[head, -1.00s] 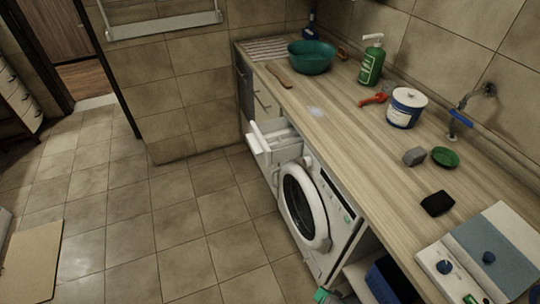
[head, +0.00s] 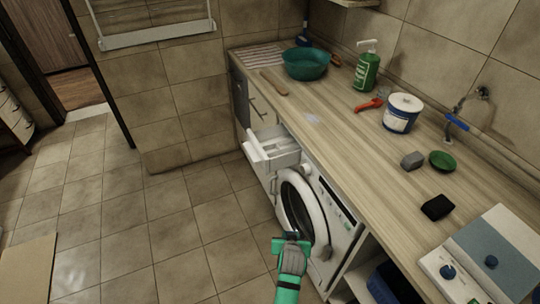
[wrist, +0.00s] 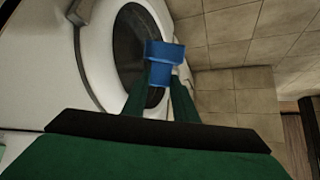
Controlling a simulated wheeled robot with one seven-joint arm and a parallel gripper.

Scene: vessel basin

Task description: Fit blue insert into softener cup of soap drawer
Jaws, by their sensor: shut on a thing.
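The blue insert (wrist: 165,60) is held between the fingertips of my gripper (wrist: 160,85) in the wrist view, with the washer door behind it. In the head view my green gripper (head: 291,243) is at the lower middle, in front of and below the washing machine's round door; the insert cannot be made out there. The white soap drawer (head: 275,152) is pulled out above the washer, farther back and up from my gripper. Its compartments show only small, and I cannot tell which is the softener cup.
The washing machine (head: 325,225) stands under the wooden counter (head: 340,140). On the counter are a teal bowl (head: 306,64), a green bottle (head: 367,70), a white-and-blue tub (head: 402,113) and a black sponge (head: 437,207).

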